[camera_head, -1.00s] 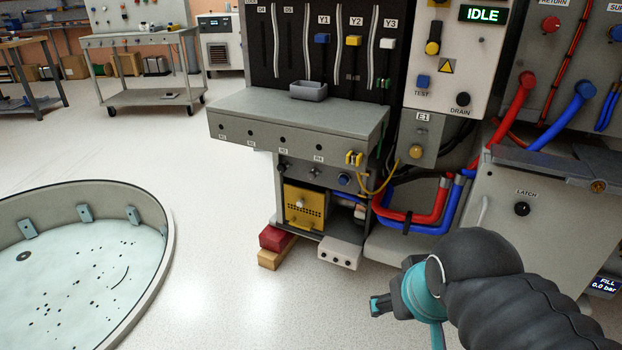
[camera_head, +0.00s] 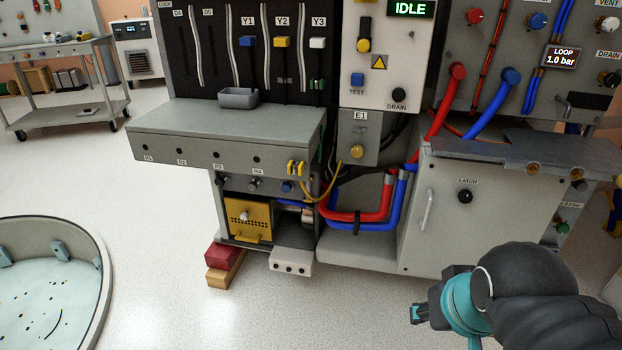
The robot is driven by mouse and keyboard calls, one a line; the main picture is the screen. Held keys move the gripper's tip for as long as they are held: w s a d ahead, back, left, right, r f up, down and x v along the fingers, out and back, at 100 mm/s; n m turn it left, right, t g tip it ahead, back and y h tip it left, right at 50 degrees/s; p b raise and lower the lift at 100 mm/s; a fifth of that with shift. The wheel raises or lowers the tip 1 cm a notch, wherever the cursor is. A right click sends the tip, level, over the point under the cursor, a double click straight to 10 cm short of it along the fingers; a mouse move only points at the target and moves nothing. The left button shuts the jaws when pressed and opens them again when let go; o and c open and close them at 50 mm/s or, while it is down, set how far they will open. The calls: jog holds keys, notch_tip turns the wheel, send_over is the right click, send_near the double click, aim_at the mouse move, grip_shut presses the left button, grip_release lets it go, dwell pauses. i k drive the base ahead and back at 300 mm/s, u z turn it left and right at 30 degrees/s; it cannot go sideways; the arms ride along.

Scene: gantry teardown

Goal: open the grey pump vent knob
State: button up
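At the top right, a pale grey-white knob (camera_head: 608,23) sits under a VENT label on the upright hose panel. It is close to the picture's right edge, and I cannot tell from its face whether it is open or closed. My gripper (camera_head: 418,313) is low in front of the cabinet, pointing left, well below and left of that knob. Nothing shows in it, and its fingers are too small and side-on to tell their opening. No knob marked as a pump's is readable.
The cabinet (camera_head: 440,245) with a LATCH knob (camera_head: 465,197) and handle stands behind my arm. A metal ledge (camera_head: 480,155) juts out below the hose panel. A black DRAIN knob (camera_head: 609,78) is under VENT.

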aim_at(253, 185)
jog(key=z, duration=1.7)
jog(key=k, duration=0.95)
jog(key=u, duration=1.15)
jog(key=i, duration=0.5)
